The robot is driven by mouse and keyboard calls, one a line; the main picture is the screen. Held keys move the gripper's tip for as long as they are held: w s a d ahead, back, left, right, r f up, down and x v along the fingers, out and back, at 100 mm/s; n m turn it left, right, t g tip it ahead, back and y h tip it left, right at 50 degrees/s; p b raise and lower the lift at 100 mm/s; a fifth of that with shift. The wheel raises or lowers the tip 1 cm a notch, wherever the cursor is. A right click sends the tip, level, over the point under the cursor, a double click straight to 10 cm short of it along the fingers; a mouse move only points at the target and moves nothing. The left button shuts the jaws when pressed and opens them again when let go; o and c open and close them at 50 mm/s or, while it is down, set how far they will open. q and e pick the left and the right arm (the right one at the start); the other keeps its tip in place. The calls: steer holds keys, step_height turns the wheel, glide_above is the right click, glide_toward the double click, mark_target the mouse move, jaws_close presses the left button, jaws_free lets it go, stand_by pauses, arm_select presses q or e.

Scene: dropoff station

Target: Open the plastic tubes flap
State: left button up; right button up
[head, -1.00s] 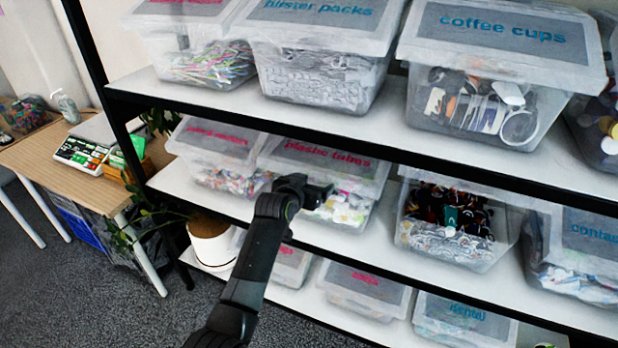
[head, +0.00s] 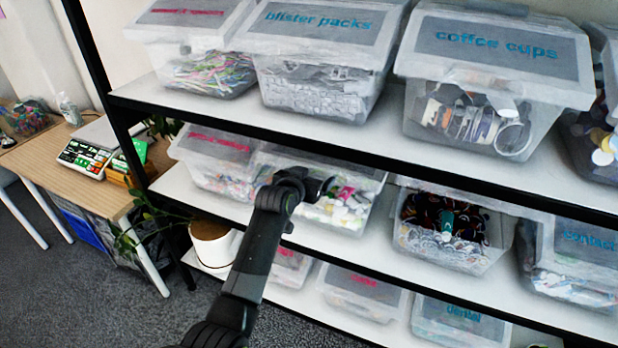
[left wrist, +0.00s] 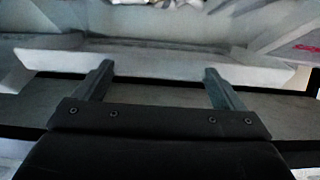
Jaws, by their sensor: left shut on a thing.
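The plastic tubes bin (head: 335,218) is a clear box with white and coloured pieces inside, on the middle shelf. Its flap (head: 340,165) is tilted up under the shelf above, and its pink label is not readable from here. My left gripper (head: 322,187) is at the front of this bin, shut on the flap. In the left wrist view, my gripper's two fingers (left wrist: 158,75) stand apart at the flap's pale edge (left wrist: 150,60); the exact contact is unclear. My right gripper is not in view.
A bin with a pink label (head: 218,170) stands close on the left. A bin with dark contents (head: 445,230) stands on the right. The upper shelf (head: 300,125) is close above the flap. A potted plant (head: 212,245) is at the shelf's left end.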

arm_select(q)
steer(key=o, duration=1.1)
steer(key=shift+r, duration=0.3)
steer(key=shift+f, duration=0.1)
steer(key=shift+s+a+r+p, duration=0.1)
steer(key=shift+s+r+p, duration=0.25)
steer(key=shift+p, duration=0.35)
steer(key=p+v, duration=0.6)
steer(key=v, duration=1)
steer(key=shift+s, duration=0.3)
